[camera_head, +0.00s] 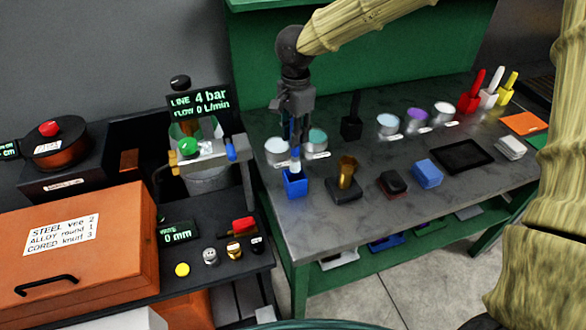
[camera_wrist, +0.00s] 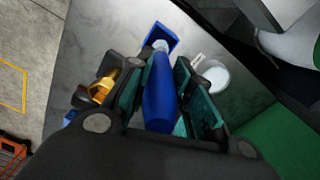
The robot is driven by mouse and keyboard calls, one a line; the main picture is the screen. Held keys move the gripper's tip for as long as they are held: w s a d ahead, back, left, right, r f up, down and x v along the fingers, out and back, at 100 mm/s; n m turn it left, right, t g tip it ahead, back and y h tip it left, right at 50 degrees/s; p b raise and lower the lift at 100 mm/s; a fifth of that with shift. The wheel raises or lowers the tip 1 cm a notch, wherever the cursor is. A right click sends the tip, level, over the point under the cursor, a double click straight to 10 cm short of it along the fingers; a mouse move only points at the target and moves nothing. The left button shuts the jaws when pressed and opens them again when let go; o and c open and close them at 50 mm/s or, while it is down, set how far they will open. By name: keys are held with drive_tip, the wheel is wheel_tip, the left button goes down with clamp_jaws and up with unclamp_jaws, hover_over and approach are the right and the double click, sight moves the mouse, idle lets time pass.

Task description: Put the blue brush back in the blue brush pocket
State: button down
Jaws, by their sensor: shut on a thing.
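The blue brush (camera_head: 296,152) is upright below my gripper (camera_head: 296,122) in the head view, bristle end down. My gripper is shut on its blue handle, which shows between the pads in the wrist view (camera_wrist: 159,95). The blue brush pocket (camera_head: 295,186) is a small open-topped blue box near the table's left edge. The brush's pale lower end is at the pocket's mouth; I cannot tell how deep it goes. In the wrist view the pocket (camera_wrist: 172,40) lies just past the brush's pale end, and the bristles are hidden.
White-rimmed cups (camera_head: 277,149) stand close behind the pocket. A brass-coloured piece on a dark block (camera_head: 345,187) is to its right. A black pocket (camera_head: 351,129) stands behind; red, white and yellow brushes (camera_head: 472,92) are far right. A black machine with controls (camera_head: 205,250) borders the left.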

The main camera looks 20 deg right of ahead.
sight(295, 157)
wheel_tip(295, 157, down, 5)
drive_tip(key=shift+a+r+p, duration=0.15)
drive_tip(key=shift+r+p, duration=0.05)
drive_tip(key=shift+p, duration=0.3)
wheel_tip(295, 157, down, 3)
drive_tip(key=shift+s+f+p, duration=0.1)
drive_tip(key=shift+p, duration=0.4)
drive_tip(key=shift+f, duration=0.45)
drive_tip(key=c, duration=1.3)
unclamp_jaws()
drive_tip(key=shift+f, duration=0.1)
drive_tip(key=shift+o, duration=0.2)
